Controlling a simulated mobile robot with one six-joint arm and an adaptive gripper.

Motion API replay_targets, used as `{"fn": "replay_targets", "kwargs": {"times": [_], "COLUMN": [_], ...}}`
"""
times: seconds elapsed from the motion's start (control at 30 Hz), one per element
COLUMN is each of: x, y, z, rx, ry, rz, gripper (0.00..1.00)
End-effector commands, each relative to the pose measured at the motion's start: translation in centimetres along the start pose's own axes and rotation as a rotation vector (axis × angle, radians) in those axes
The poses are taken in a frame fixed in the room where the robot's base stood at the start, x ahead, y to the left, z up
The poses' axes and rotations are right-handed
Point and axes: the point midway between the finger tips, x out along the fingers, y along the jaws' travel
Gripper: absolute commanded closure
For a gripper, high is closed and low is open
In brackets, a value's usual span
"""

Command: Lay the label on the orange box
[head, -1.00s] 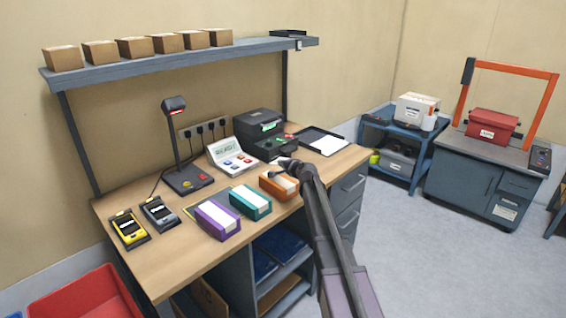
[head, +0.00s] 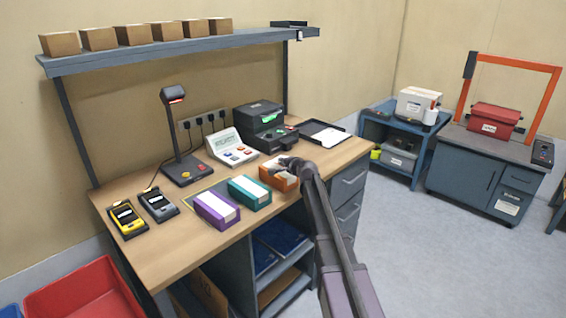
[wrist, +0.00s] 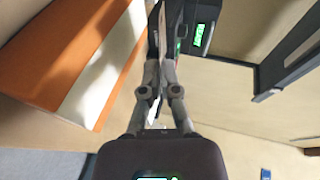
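The orange box (head: 278,180) stands on the bench, right of the teal box, with a pale strip along its top. In the wrist view the orange box (wrist: 30,75) fills the upper left, close beside the fingers. My gripper (head: 290,163) is at the back right of the box's top and partly hides it. In the wrist view my gripper (wrist: 158,62) has its fingers close together. A thin white piece, apparently the label (wrist: 154,110), shows nearly edge-on between them. I see no label lying on the box, though part of its top is hidden.
The teal box (head: 250,193) and purple box (head: 217,211) stand in line to the left. Behind are a dark printer (head: 264,128) with a green display and a white keypad unit (head: 232,148). A black tray (head: 324,134) lies to the right.

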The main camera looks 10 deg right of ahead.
Motion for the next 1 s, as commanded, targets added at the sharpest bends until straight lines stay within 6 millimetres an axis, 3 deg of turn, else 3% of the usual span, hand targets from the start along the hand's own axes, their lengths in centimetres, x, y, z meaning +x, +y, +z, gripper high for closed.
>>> {"fn": "replay_targets", "kwargs": {"times": [0.3,0.87,0.9,1.0], "x": [0.8,0.9,0.9,0.9], "y": [2.5,3.0,3.0,3.0], "z": [0.1,0.1,0.1,0.1], "rx": [0.0,0.0,0.0,0.0], "ry": [0.0,0.001,0.001,0.001], "rz": [0.0,0.0,0.0,0.0], "gripper": [1.0,1.0,0.86,0.71]}}
